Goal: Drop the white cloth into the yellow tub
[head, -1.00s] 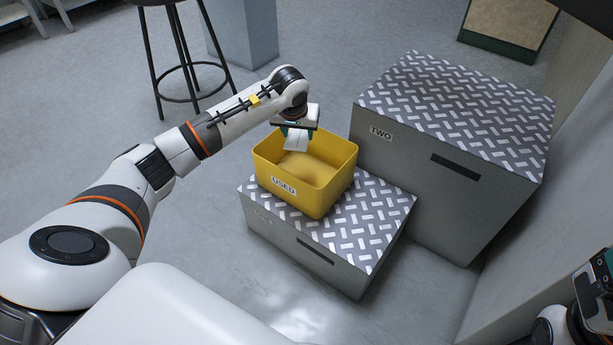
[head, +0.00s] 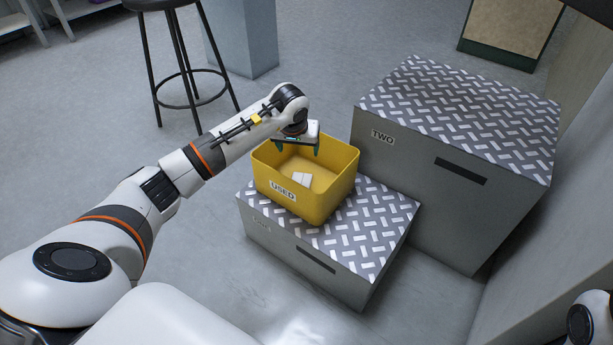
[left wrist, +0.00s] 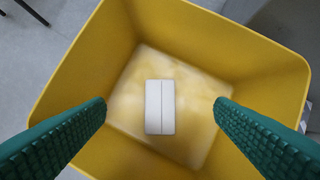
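The yellow tub (head: 328,197), labelled USED, stands on the lower grey step; its rim also shows in the left wrist view (left wrist: 85,45). The white cloth (head: 303,179) lies folded inside the tub. In the left wrist view the cloth (left wrist: 160,107) is on the tub floor, between and beyond the two green fingers and apart from them. My left gripper (head: 297,147) is open and empty, above the tub's far left rim; its fingers are wide apart in the left wrist view (left wrist: 162,112). My right gripper is out of view; only part of my right arm shows at the lower right.
The lower step (head: 372,237) has a patterned top. A taller step (head: 462,115) marked TWO stands right of it. A black stool (head: 183,65) and a grey post (head: 244,40) stand behind. A wall rises at the right.

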